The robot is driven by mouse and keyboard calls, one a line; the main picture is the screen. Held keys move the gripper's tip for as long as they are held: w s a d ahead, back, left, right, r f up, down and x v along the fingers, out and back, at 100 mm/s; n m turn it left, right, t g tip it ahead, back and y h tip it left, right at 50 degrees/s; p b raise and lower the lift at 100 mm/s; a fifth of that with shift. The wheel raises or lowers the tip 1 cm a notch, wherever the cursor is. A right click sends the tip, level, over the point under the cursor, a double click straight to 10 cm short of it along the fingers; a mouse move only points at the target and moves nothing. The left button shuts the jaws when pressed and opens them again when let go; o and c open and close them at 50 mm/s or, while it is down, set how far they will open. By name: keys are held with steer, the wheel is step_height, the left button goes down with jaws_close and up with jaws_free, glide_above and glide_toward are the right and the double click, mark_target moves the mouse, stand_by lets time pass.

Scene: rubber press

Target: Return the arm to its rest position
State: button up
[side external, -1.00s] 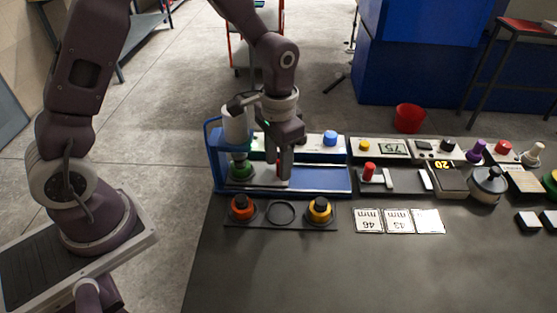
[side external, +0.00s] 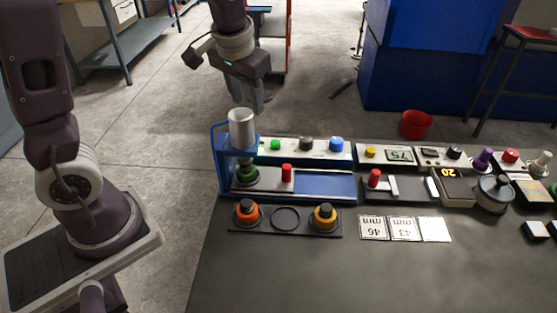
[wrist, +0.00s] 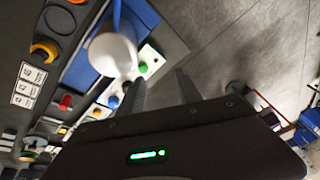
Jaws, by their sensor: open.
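My gripper (side external: 249,100) hangs in the air above and behind the blue press (side external: 222,165), apart from it. In the wrist view my gripper (wrist: 160,92) shows two separated fingers with nothing between them. The press has a white-grey cylinder (side external: 242,128) on top, which also shows in the wrist view (wrist: 112,52). Below the cylinder is a green piece (side external: 246,174) at the left end of the press bed. A red knob (side external: 287,172) stands on the bed beside it.
A button panel (side external: 320,148) stands behind the press. A dark holder (side external: 285,232) in front carries an orange piece (side external: 246,211), an empty ring (side external: 286,219) and a yellow piece (side external: 325,216). Label cards (side external: 404,229) lie to the right. The near table (side external: 330,280) is clear.

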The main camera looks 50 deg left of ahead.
steer(key=s+d+r+m+t+h, duration=0.1)
steer(key=s+d+r, duration=0.2)
steer(key=s, duration=0.6)
steer(key=s+d+r+m+t+h, duration=0.1)
steer(key=s+d+r, duration=0.3)
steer(key=s, duration=0.6)
steer(key=shift+d+m+t, duration=0.3)
steer(key=shift+d+t, duration=0.1)
stand_by(0.8)
